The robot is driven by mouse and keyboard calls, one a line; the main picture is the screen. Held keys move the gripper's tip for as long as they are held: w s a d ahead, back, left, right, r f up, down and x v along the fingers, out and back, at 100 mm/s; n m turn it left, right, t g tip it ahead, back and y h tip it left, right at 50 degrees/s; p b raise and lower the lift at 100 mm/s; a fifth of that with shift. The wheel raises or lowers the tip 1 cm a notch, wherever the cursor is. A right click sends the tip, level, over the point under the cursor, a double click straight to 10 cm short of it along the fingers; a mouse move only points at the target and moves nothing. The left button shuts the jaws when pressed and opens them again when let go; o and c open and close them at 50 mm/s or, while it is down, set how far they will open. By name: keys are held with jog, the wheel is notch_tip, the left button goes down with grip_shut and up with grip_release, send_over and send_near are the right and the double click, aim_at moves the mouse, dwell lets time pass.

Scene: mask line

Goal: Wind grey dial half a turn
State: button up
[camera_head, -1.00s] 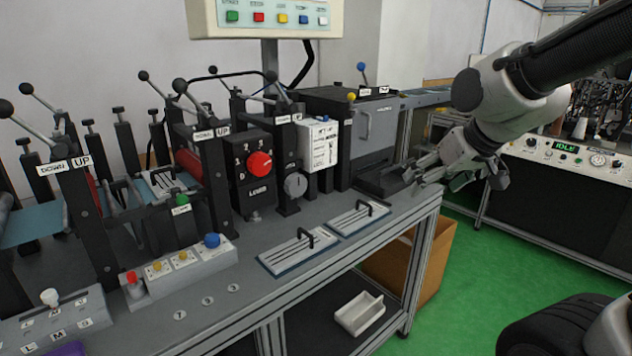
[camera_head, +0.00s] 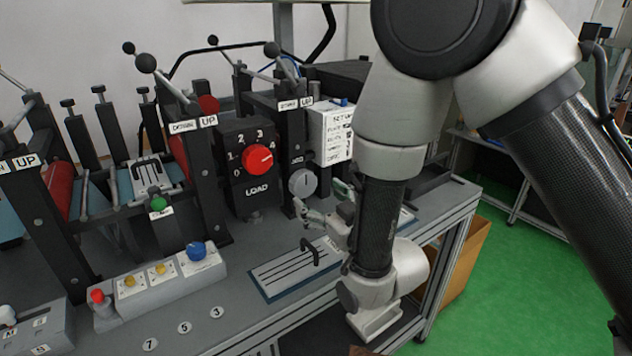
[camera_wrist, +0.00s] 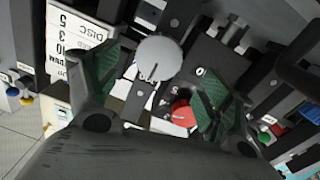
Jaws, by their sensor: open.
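The grey dial (camera_head: 302,182) is a round disc with a dark pointer line, on a dark upright post right of the red LOAD knob. In the wrist view the grey dial (camera_wrist: 158,58) lies ahead, between the spread green-padded fingers. My gripper (camera_head: 322,200) is open and empty, close in front of the dial and slightly below it to the right. In the wrist view my gripper (camera_wrist: 155,90) shows both fingers wide apart. I cannot see any contact with the dial.
The red LOAD knob (camera_head: 258,158) is close left of the dial, and also shows in the wrist view (camera_wrist: 183,114). A white label box (camera_head: 330,130) stands right. A slotted plate with black handle (camera_head: 290,270) lies on the bench below. Levers rise behind.

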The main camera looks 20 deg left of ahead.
aim_at(306, 186)
jog(key=x, duration=0.7)
jog(key=shift+w, duration=0.1)
jog(key=c, duration=1)
